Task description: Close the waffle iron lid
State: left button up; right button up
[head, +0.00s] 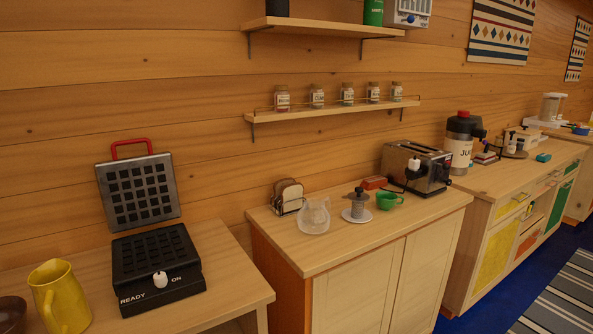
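The waffle iron stands on the left wooden counter. Its black base (157,272) carries a dark grid plate, a white knob and the words READY and ON on its front. Its lid (138,191) stands open, tilted up steeply at the back, with its grid side facing me. A red handle (130,147) is on the lid's top edge. Neither of my grippers is in the head view.
A yellow jug (61,297) and a dark bowl (11,314) stand left of the waffle iron. The middle counter (330,250) holds a toaster (416,167), a green cup (389,200) and a toast rack (288,196). Shelves hang above it.

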aim_at(137, 191)
jog(key=i+l, duration=0.15)
jog(key=i, duration=0.25)
jog(key=i+l, duration=0.15)
jog(key=i, duration=0.25)
jog(key=u, duration=0.45)
jog(key=i+l+u, duration=0.1)
jog(key=u, duration=0.35)
jog(key=i+u, duration=0.1)
jog(key=u, duration=0.35)
jog(key=l+u, duration=0.15)
jog(key=u, duration=0.3)
